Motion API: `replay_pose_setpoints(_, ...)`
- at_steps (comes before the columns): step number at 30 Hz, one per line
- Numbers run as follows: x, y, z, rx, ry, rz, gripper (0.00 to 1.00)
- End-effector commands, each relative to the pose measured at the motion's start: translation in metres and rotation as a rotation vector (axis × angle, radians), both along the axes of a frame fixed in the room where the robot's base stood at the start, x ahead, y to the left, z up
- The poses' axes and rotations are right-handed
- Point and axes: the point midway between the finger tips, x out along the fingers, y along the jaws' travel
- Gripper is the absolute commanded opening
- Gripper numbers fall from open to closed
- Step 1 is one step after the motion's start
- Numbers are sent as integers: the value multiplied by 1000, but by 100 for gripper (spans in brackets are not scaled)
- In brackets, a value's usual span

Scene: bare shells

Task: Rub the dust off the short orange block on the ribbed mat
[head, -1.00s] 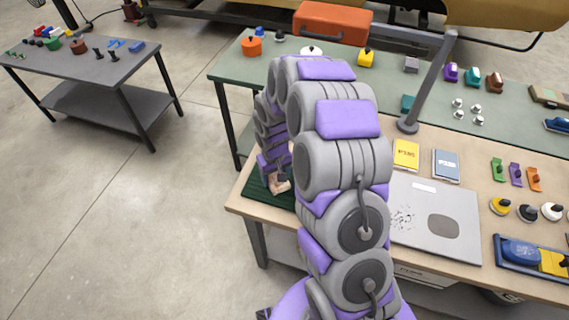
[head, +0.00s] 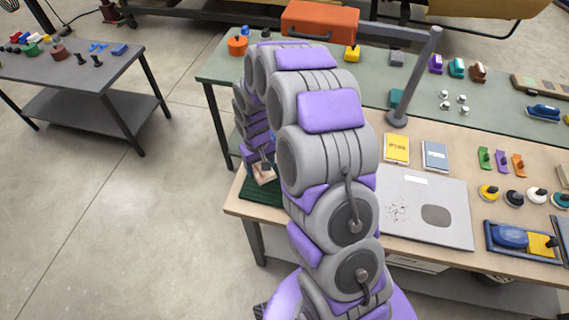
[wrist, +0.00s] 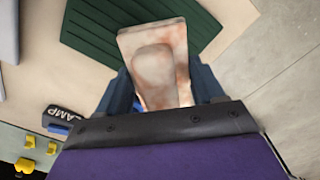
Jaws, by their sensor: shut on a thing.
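A pale, dusty-looking block (wrist: 180,40) with orange-brown patches and a rounded raised grip shows in the wrist view. My gripper (wrist: 165,95) is shut on the grip, with a dark blue finger on each side. The head view shows the block (head: 264,173) at the end of my arm, over the dark green ribbed mat (head: 258,197). The mat also shows behind the block in the wrist view (wrist: 95,28). I cannot tell for certain whether the block touches the mat. My arm hides part of the mat in the head view.
Right of my arm lies a grey panel (head: 455,225) with specks and a dark patch. A tray (head: 492,238) at the right holds a blue-and-yellow tool. A grey post (head: 412,80) rises behind the arm. Open floor (head: 130,230) lies left.

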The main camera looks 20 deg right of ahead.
Motion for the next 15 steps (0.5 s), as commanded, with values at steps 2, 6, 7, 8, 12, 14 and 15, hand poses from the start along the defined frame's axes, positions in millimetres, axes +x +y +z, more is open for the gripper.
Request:
replay_pose_setpoints(2, 0, 0, 9, 0, -1, 0, 43)
replay_pose_setpoints(6, -1, 0, 18, 0, 1, 0, 43)
replay_pose_setpoints(7, -2, 0, 19, 0, 1, 0, 43)
replay_pose_setpoints(8, -2, 0, 19, 0, 1, 0, 43)
replay_pose_setpoints(12, -2, -1, 19, 1, 2, -1, 43)
replay_pose_setpoints(14, -2, -1, 19, 1, 1, -1, 43)
replay_pose_setpoints(15, -2, -1, 19, 1, 1, -1, 43)
